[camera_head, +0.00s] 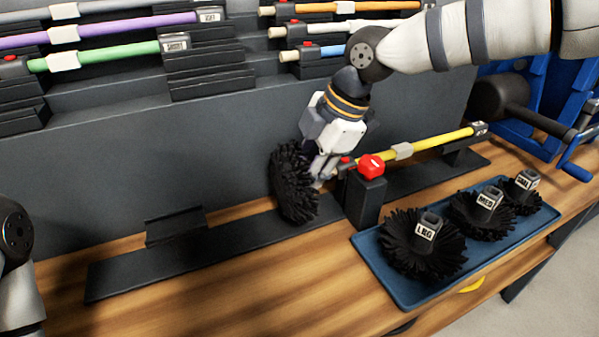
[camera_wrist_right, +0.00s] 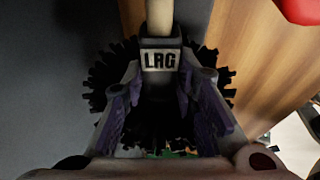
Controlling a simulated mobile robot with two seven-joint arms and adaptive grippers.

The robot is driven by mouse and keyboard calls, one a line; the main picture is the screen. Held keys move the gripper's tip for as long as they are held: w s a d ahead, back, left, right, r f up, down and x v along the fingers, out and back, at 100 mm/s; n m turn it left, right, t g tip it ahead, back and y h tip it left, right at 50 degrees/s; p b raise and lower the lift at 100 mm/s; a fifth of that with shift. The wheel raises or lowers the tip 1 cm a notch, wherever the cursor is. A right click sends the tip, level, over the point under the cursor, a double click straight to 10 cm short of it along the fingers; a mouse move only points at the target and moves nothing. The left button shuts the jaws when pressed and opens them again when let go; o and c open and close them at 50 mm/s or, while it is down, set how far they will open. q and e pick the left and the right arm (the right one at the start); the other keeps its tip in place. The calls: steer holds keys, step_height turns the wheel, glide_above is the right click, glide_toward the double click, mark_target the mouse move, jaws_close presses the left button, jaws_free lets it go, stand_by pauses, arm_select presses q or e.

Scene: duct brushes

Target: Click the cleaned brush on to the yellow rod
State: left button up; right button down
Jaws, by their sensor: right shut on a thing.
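My right gripper (camera_head: 317,176) is shut on the socket of a round black brush (camera_head: 294,182), whose bristles face left in the head view. In the right wrist view the brush (camera_wrist_right: 104,78) carries an LRG label, between the fingers (camera_wrist_right: 160,98). The yellow rod (camera_head: 436,143) lies level in a holder behind the red-topped block. Its pale end (camera_wrist_right: 160,18) is in line with the brush socket and meets its mouth in the wrist view. I cannot tell how deep it sits or whether it is latched. My left gripper is out of view.
A blue tray (camera_head: 391,286) at the front right holds three more black brushes. A black block with a red knob (camera_head: 371,165) stands close to my right gripper. Racked rods (camera_head: 120,53) fill the back wall. The bench front left is clear.

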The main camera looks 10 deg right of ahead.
steer(key=shift+w+d, duration=0.25)
steer(key=shift+d, duration=1.05)
steer(key=c, duration=1.2)
jaws_free()
steer(key=v, duration=1.2)
